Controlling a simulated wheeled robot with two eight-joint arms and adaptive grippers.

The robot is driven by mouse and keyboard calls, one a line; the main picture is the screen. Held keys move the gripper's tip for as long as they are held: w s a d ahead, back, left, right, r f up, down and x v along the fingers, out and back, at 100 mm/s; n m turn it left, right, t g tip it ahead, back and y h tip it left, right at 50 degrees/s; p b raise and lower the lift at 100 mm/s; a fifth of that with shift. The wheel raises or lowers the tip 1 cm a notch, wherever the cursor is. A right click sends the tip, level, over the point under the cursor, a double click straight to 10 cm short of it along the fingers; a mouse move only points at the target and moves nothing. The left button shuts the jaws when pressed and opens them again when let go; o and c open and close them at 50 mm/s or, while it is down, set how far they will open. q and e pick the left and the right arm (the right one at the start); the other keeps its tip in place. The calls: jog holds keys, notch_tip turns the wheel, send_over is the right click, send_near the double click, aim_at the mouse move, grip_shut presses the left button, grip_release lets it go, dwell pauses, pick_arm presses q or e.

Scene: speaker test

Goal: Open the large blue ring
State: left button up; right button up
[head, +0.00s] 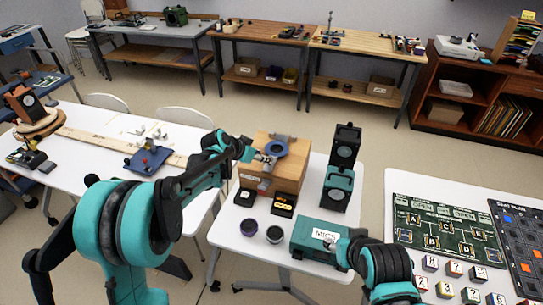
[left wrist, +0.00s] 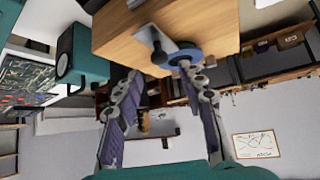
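The large blue ring (head: 279,147) sits on the top front part of a wooden box (head: 290,177) on the middle white table. In the left wrist view, the blue ring (left wrist: 186,56) is beside a metal bracket with a dark knob (left wrist: 159,52). My left gripper (head: 257,155) is at the ring's left side. In the left wrist view its fingers (left wrist: 160,75) are spread with nothing between them; one fingertip overlaps the ring's edge, and I cannot tell if it touches. My right arm comes in at the lower right; its gripper end (head: 347,246) is small and unclear, near the teal case.
The teal case (head: 312,233) labelled MICS stands at the table's front. A black and teal speaker (head: 342,165) stands right of the box. A board table (head: 405,179) is at right.

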pick_arm(q)
jog(key=b+x, duration=0.2)
jog(key=x, duration=0.5)
jog(key=shift+a, duration=0.1)
grip_shut()
